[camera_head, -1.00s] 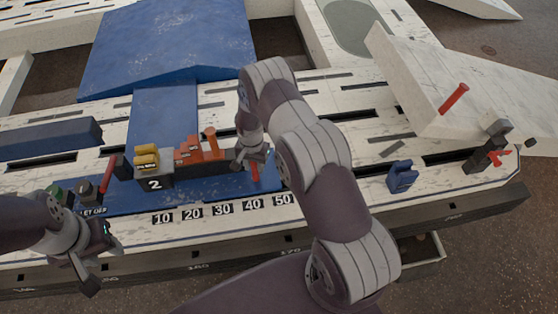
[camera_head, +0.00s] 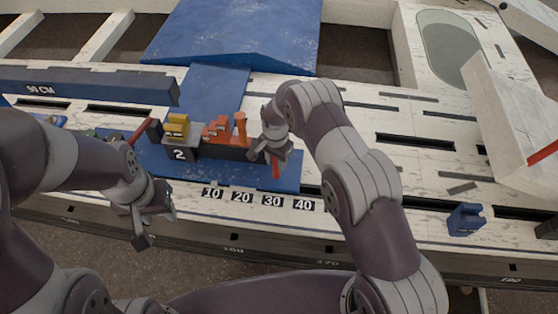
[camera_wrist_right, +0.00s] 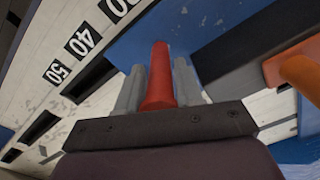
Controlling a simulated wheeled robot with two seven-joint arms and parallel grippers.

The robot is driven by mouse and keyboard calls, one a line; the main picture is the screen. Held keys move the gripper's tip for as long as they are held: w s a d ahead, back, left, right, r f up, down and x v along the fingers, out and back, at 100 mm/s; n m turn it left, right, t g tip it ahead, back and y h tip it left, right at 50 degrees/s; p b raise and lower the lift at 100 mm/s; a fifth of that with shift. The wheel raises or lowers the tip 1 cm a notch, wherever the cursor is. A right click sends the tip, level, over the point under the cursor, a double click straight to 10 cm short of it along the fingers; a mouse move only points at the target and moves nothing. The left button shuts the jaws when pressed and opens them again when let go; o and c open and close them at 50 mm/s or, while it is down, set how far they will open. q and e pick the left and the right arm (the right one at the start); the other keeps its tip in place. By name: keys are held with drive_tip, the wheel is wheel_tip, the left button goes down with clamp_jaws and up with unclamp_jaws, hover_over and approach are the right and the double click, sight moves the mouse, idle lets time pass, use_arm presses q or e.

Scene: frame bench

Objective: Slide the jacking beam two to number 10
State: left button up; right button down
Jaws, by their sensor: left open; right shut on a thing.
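The jacking beam two is a dark beam (camera_head: 222,153) with a grey block (camera_head: 181,154) marked 2 at its left end. It lies on a blue base (camera_head: 287,178). A yellow piece (camera_head: 177,127) and orange pieces (camera_head: 217,129) sit on top. The number 10 label (camera_head: 212,193) is below and right of the block. My right gripper (camera_head: 273,157) is shut on a red handle (camera_head: 275,171) at the beam's right end. The right wrist view shows this handle (camera_wrist_right: 160,75) between the fingers. My left gripper (camera_head: 153,224) is open and empty, near the bench's front edge.
Labels 20, 30 and 40 (camera_head: 302,205) run right of 10; my right arm covers what lies beyond. The right wrist view shows 50 (camera_wrist_right: 57,74). A long dark bar (camera_head: 90,84) marked 90 CM lies at left. A blue block (camera_head: 466,219) stands at right.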

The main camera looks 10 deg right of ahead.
drive_tip(key=shift+a, duration=0.15)
drive_tip(key=c, duration=0.9)
unclamp_jaws()
drive_tip(key=shift+a, duration=0.2)
drive_tip(key=shift+w+d+r, duration=0.1)
drive_tip(key=shift+r, duration=0.2)
wheel_tip(320, 180, up, 12)
drive_tip(key=p, duration=0.2)
drive_tip(key=shift+p, duration=0.35)
drive_tip(key=shift+n, duration=0.3)
